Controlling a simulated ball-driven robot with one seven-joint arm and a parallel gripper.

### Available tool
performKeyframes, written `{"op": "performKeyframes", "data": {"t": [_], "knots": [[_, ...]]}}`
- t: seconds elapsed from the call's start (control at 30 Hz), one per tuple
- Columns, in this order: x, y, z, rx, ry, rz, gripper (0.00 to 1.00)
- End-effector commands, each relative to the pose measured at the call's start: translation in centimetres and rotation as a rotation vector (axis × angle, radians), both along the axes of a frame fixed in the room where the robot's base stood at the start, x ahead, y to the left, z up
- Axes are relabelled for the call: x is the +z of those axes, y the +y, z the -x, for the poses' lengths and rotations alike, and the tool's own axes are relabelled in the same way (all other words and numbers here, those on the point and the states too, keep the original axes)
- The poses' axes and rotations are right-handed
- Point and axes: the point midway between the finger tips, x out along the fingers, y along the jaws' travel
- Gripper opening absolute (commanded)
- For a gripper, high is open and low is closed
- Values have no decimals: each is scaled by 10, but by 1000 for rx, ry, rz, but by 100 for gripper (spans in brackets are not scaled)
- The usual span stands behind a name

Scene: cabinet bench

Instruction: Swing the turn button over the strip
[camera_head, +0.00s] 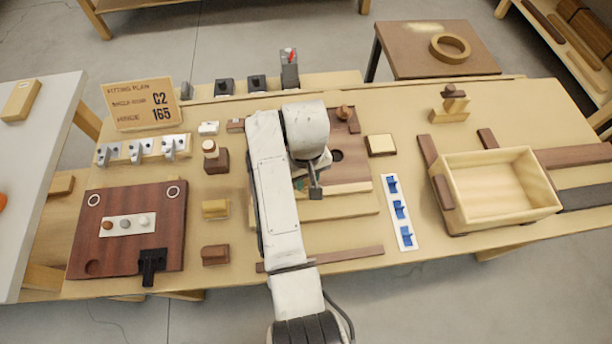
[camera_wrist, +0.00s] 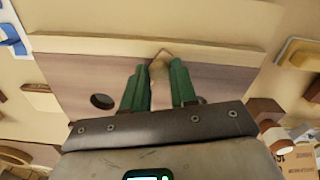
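The turn button (camera_wrist: 160,60) is a small pale wooden piece on a brown panel (camera_wrist: 90,80). In the wrist view its pointed end shows between my green fingertips, close to the strip's edge. The strip (camera_wrist: 90,44) is a long pale bar along the panel's edge, and it also shows in the head view (camera_head: 350,188). My gripper (camera_wrist: 160,68) is open, its fingers apart on either side of the button. I cannot tell whether they touch it. In the head view my arm hides the button and most of the gripper.
The panel has a round hole (camera_wrist: 102,101) and a wooden knob (camera_head: 345,112). To the right are a pale block (camera_head: 381,145), a white strip with blue clips (camera_head: 390,186) and an open wooden box (camera_head: 545,205). Small blocks (camera_head: 215,208) and a dark red board (camera_head: 170,215) lie left.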

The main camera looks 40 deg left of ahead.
Motion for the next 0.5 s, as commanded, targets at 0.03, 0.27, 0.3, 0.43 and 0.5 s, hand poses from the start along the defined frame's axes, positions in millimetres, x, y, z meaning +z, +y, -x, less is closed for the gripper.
{"op": "performKeyframes", "data": {"t": [0.03,0.27,0.3,0.43,0.5], "knots": [[0,0,0,0,0,0,22],[0,0,0,0,0,0,0],[0,0,0,0,0,0,0],[1,0,0,3,0,0,0],[1,-1,0,13,0,0,0]]}}
